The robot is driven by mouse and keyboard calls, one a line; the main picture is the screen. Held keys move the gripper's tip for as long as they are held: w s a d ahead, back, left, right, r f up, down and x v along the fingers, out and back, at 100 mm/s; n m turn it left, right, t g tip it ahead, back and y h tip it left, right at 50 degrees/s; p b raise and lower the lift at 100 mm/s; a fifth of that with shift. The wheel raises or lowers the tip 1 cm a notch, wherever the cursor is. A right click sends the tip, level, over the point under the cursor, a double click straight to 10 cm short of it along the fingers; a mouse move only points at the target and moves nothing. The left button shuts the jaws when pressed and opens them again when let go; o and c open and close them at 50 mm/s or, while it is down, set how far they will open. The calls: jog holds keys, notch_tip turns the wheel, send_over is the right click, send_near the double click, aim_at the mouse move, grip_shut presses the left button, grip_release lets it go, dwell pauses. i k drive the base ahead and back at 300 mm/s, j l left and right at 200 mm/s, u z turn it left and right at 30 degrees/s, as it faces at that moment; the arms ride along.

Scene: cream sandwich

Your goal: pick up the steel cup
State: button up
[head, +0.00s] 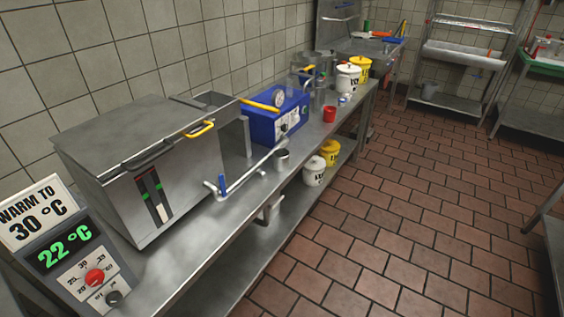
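A small steel cup (282,158) stands upright on the steel bench (180,278), close to its front edge. It is in the middle of the head view, in front of the blue machine and right of the blue-handled tap. Nothing is seen touching it, and its inside is too small to make out. My gripper is not in view.
A large steel vat (150,150) fills the bench's left part. A blue-handled tap (222,184) and thin pipe lie left of the cup; a blue machine (275,115) stands behind it. A red cup (329,114) stands farther along. The tiled floor (400,220) in front is clear.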

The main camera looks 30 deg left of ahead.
aim_at(281, 156)
jog(key=u, duration=0.55)
jog(key=i+l+u, duration=0.1)
jog(key=i+u, duration=0.25)
jog(key=i+l+u, duration=0.15)
jog(key=i+u, duration=0.2)
jog(key=i+l+u, duration=0.2)
jog(key=u, duration=0.15)
